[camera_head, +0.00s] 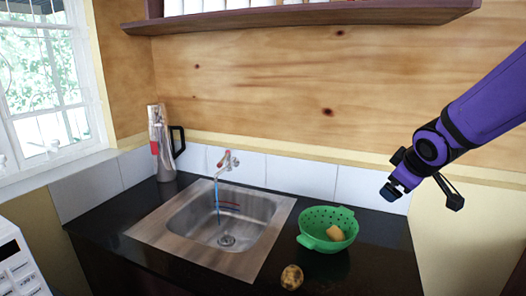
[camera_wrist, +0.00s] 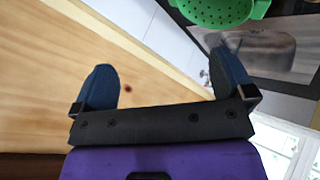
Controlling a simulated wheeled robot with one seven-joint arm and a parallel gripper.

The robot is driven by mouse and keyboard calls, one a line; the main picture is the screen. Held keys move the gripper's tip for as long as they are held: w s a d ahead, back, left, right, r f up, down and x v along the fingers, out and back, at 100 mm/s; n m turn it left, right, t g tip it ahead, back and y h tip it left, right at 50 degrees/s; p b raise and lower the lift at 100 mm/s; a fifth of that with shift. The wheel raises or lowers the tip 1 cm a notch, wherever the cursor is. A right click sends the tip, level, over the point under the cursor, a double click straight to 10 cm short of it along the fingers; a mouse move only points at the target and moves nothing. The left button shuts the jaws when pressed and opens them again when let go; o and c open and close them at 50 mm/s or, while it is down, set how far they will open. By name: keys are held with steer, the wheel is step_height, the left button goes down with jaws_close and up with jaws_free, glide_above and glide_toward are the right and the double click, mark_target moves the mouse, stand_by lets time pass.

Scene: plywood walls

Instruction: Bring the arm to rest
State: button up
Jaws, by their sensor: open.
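My gripper (camera_wrist: 165,82) is open in the wrist view, with its two blue fingers wide apart and nothing between them. In the head view my purple arm comes in from the right edge, and my gripper (camera_head: 421,196) hangs in the air at its end. It is to the right of and above the green colander (camera_head: 327,214), apart from it and from the counter. The colander also shows upside down at the top of the wrist view (camera_wrist: 212,12).
A black counter (camera_head: 378,262) holds a steel sink (camera_head: 250,225) with water running from the tap (camera_head: 227,160). A yellowish item (camera_head: 335,233) lies in the colander and a potato (camera_head: 291,277) in front of it. A steel jug (camera_head: 163,150) stands back left. A shelf (camera_head: 300,17) hangs above.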

steer(key=s+r+m+g, duration=0.1)
steer(key=s+r+m, duration=0.1)
steer(key=s, duration=0.6)
steer(key=s+a+r+m+g, duration=0.1)
steer(key=s+r+m, duration=0.2)
steer(key=s, duration=0.5)
steer(key=s+a+r+m+g+y, duration=0.1)
steer(key=s+r+m, duration=0.1)
steer(key=s, duration=0.7)
steer(key=shift+a+r+m, duration=0.25)
steer(key=shift+r+m, duration=0.15)
steer(key=shift+r, duration=0.2)
